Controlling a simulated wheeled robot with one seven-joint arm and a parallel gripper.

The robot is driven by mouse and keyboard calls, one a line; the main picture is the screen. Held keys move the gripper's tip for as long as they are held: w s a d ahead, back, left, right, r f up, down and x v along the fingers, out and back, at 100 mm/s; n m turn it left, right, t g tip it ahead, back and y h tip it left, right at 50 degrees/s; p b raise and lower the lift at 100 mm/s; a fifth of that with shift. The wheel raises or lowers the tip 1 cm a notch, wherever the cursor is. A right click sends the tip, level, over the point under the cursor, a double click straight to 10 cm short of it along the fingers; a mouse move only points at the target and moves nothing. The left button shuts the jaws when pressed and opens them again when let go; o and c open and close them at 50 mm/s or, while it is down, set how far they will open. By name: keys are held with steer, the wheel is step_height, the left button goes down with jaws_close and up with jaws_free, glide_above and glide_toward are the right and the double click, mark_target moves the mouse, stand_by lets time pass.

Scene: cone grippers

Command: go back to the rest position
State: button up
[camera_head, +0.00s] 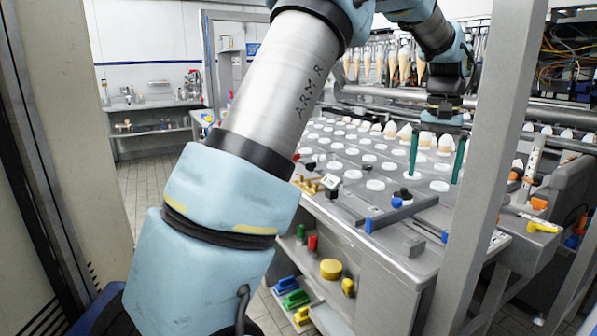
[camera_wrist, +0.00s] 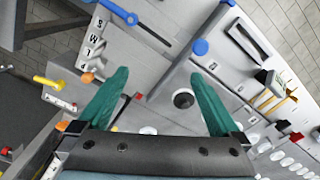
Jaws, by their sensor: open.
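My gripper (camera_head: 436,155) hangs over the metal work table (camera_head: 345,213) in the head view, with its two green fingers pointing down and spread apart. In the wrist view my gripper (camera_wrist: 160,88) also shows open, with nothing between the green fingers. Below it lie the table top and a round black knob (camera_wrist: 183,98). My large blue and silver arm fills the left and middle of the head view and hides part of the table.
White round pads (camera_head: 375,185) cover the table top, with several cones (camera_head: 404,131) behind. A blue-ended bar (camera_head: 400,213) lies near the front edge. A grey post (camera_head: 490,160) stands close on the right. Cones hang from a rack (camera_head: 392,66) at the back.

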steer(key=s+a+f+n, duration=0.1)
steer(key=a+f, duration=0.3)
steer(key=a, duration=0.7)
steer(key=a+f+n, duration=0.2)
steer(key=a+f, duration=0.1)
steer(key=a, duration=0.9)
steer(key=s+a+f+n+t, duration=0.1)
steer(key=s+a+f, duration=0.4)
steer(key=s+a, duration=0.5)
steer(key=a+n, duration=0.1)
steer(key=a, duration=0.2)
steer(key=shift+s+a+f+t, duration=0.2)
steer(key=shift+s+a+t, duration=0.05)
steer(key=shift+a+t, duration=0.05)
